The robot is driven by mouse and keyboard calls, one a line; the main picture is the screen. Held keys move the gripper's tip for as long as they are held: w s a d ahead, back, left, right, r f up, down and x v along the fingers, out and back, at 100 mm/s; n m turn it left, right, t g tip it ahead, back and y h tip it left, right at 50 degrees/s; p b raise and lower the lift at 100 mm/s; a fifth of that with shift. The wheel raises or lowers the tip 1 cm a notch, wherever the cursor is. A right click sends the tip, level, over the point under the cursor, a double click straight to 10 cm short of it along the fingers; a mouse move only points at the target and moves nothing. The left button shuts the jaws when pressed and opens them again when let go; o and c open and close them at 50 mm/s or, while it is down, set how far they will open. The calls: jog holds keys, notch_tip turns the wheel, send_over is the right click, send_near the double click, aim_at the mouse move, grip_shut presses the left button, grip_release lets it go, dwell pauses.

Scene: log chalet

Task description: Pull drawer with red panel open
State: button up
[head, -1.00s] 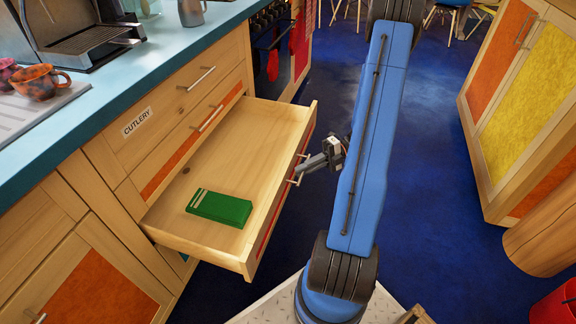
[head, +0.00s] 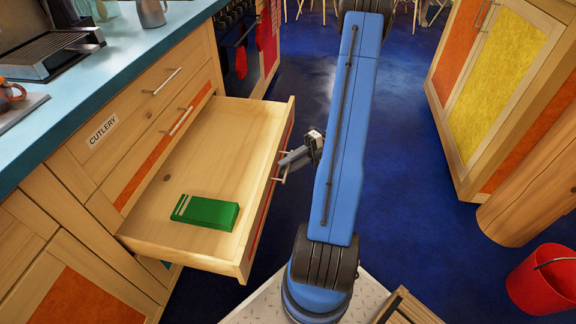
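The drawer with the red panel (head: 250,122) stands far out from the wooden cabinet, on the left of the head view. Its red front is seen edge-on, facing right, with a metal handle on it. A green box (head: 206,212) lies inside on the drawer floor. My gripper (head: 287,162) is at the handle, on the outer side of the drawer front. The fingers are small and dark here, and I cannot tell whether they are closed around the bar.
Above the open drawer are a closed orange-panelled drawer (head: 150,160) and a drawer labelled CUTLERY (head: 102,130). A red bucket (head: 541,283) and a round wooden post (head: 528,205) stand at right.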

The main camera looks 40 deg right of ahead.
jog(key=s+d+r, duration=0.2)
jog(key=d, duration=1.5)
jog(key=shift+s+r, duration=0.2)
jog(key=shift+s, duration=0.1)
jog(key=w+a+r+n+g+h, duration=0.15)
jog(key=a+r+n+h, duration=0.35)
jog(key=a+r+n, duration=0.5)
jog(key=w+a+r+n+g+h, duration=0.1)
jog(key=a+r+n+g+h, duration=0.2)
jog(key=a+r+n+h, duration=0.65)
jog(key=s+a+r+n+t+h, duration=0.1)
jog(key=s+a+r+n+t, duration=0.1)
jog(key=s+a+n, duration=0.4)
jog(key=s+a+r+n+t, duration=0.2)
jog(key=s+a+n+t, duration=0.3)
jog(key=a+n, duration=0.6)
jog(key=n, duration=0.2)
jog(key=shift+s+a+r+n+h, duration=0.2)
jog(key=shift+s+r+n+h, duration=0.1)
jog(key=shift+s+n+h, duration=0.05)
